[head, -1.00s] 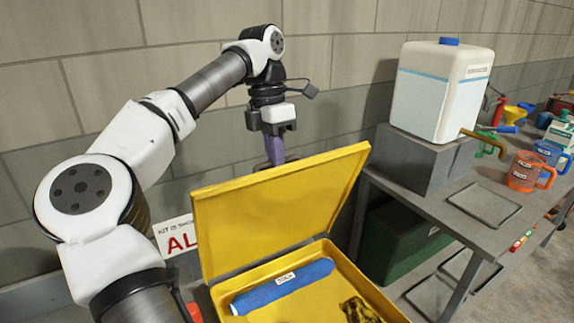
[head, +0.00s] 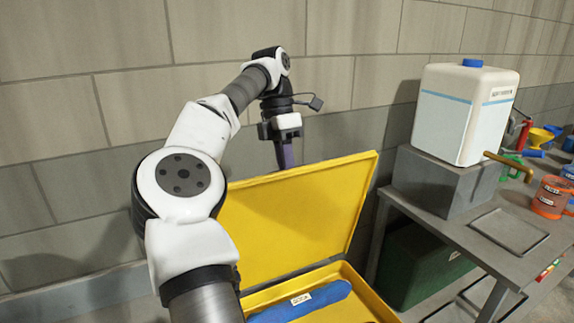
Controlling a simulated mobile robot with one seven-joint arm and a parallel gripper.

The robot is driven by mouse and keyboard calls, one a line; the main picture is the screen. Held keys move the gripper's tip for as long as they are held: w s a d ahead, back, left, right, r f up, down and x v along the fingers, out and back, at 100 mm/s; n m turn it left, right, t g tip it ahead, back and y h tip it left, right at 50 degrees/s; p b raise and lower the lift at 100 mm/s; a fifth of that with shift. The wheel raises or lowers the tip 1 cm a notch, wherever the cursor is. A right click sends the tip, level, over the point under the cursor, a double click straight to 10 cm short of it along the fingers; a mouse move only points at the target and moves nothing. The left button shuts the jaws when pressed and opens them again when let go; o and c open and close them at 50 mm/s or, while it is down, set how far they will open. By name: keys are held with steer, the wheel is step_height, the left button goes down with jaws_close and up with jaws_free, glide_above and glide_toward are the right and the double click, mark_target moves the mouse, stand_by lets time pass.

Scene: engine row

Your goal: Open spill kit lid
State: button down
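The yellow spill kit lid (head: 300,215) stands raised, hinged at the back of the yellow box (head: 362,290), whose inside shows. A blue roll with a white label (head: 302,302) lies in the box. My gripper (head: 284,155) is behind the lid's top edge, pointing down. Its lower part is hidden by the lid, so I cannot tell whether its fingers are open, shut or touching the lid. My arm covers the left part of the lid and box.
A grey bench (head: 455,222) stands to the right with a white jug (head: 465,112) on a grey block (head: 445,182). An orange mug (head: 552,197) sits near its right end. A dark green box (head: 420,265) is under the bench. A block wall (head: 120,130) runs behind.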

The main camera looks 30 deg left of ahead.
steer(key=shift+s+a+f, duration=0.1)
steer(key=shift+a+f, duration=0.15)
steer(key=shift+f, duration=0.2)
steer(key=c, duration=1.8)
jaws_free()
steer(key=o, duration=0.4)
steer(key=shift+w+a+f, duration=0.1)
steer(key=shift+w+a, duration=0.05)
steer(key=shift+w, duration=0.05)
steer(key=shift+d+r, duration=0.2)
steer(key=shift+r, duration=0.05)
